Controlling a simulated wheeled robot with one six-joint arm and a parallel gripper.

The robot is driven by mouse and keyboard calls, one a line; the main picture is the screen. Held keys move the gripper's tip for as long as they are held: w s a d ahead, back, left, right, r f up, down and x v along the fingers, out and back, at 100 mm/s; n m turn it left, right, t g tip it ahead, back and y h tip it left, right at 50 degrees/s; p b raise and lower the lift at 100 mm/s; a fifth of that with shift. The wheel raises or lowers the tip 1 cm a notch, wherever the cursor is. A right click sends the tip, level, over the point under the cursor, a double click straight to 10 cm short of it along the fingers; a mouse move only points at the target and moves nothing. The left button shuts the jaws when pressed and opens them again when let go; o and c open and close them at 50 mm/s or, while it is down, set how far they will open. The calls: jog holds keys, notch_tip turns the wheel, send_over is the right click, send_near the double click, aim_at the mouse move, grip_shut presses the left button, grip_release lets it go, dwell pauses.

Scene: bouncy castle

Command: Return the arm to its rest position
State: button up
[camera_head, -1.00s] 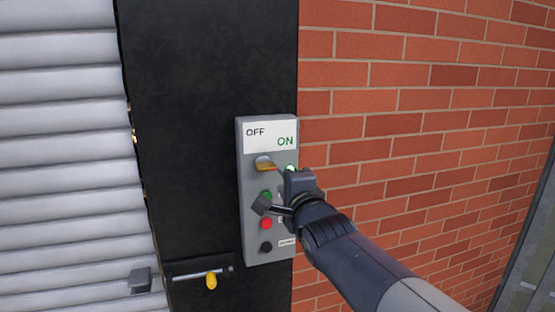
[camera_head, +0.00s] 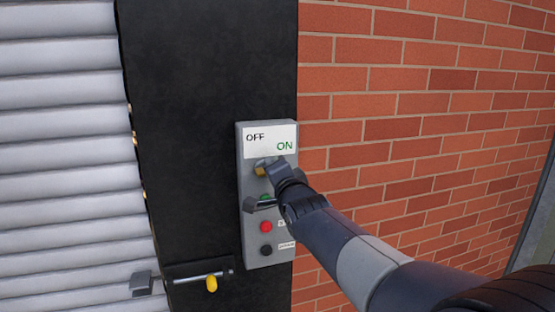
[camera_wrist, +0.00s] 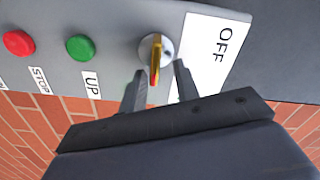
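My gripper (camera_head: 267,187) is at the grey control box (camera_head: 249,232) on the black door post. In the wrist view its two fingers (camera_wrist: 159,80) are apart, one on each side of the yellow rotary knob (camera_wrist: 155,60), with gaps between. The knob's handle lies sideways across the box. In the head view the knob (camera_head: 260,171) is partly hidden by the upper finger. The OFF/ON label (camera_head: 268,138) is above it. The green button (camera_wrist: 80,47) and red button (camera_wrist: 18,43) are below the knob on the box; the green one is mostly hidden in the head view.
A black button (camera_head: 266,250) is at the box's bottom. A grey shutter (camera_head: 60,150) is at the left. The brick wall (camera_head: 420,110) is at the right; space before it looks free.

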jog(key=shift+a+r+n+b, duration=0.15)
jog(key=shift+n+b, duration=0.2)
jog(key=shift+n, duration=0.6)
jog(key=shift+r+n+b, duration=0.15)
jog(key=shift+n+b, duration=0.15)
jog(key=shift+n, duration=0.65)
